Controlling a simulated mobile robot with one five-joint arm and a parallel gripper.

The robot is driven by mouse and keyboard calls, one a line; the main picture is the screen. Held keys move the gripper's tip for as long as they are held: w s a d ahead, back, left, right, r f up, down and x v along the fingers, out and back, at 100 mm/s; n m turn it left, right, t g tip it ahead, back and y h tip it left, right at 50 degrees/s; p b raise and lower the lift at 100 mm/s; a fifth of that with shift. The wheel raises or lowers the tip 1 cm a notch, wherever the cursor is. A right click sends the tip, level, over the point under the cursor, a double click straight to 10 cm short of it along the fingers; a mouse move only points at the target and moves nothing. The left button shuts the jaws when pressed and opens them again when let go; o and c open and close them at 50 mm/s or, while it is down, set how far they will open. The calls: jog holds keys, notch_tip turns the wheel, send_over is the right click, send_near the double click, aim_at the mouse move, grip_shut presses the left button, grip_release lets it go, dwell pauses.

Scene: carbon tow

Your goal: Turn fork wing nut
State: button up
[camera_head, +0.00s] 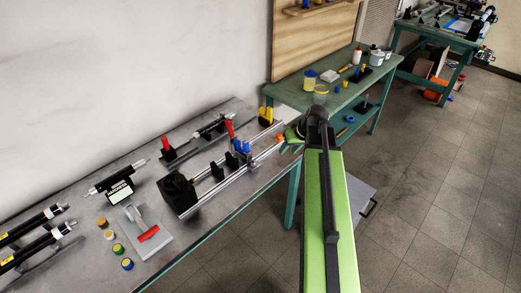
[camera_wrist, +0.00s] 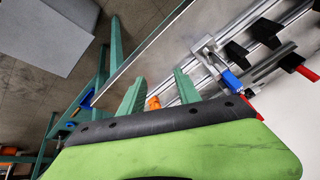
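A small orange part (camera_head: 280,137), which may be the fork wing nut, sits at the right end of the metal rail fixture (camera_head: 240,166) on the grey bench. Its shape is too small to tell. My gripper (camera_head: 291,138) is beside that rail end, over the bench's right edge. In the wrist view my gripper (camera_wrist: 160,76) has its two green fingers apart, with nothing seen held. The orange part (camera_wrist: 153,103) shows between the fingers, near their bases; I cannot tell whether it touches them. The rails (camera_wrist: 235,62) run off to the upper right.
A blue-handled clamp (camera_wrist: 233,80) is on the rails, right of my fingers. A red-handled tool (camera_head: 229,128) and yellow-handled tools (camera_head: 266,115) stand behind the rail. A green table (camera_head: 335,95) with jars is beyond. The floor (camera_head: 430,200) at right is open.

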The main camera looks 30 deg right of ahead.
aim_at(253, 162)
jog(key=a+r+n+h+p, duration=0.1)
jog(key=a+r+n+p, duration=0.2)
jog(key=a+r+p, duration=0.7)
jog(key=b+x, duration=0.6)
jog(key=a+b+x, duration=0.1)
jog(key=b+x, duration=0.5)
jog(key=b, duration=0.1)
jog(key=b+x, duration=0.6)
jog(key=b, duration=0.1)
jog(key=shift+s+a+f, duration=0.1)
jog(key=shift+a+f, duration=0.25)
jog(key=shift+f, duration=0.1)
jog(key=shift+r, duration=0.1)
jog(key=shift+c, duration=0.3)
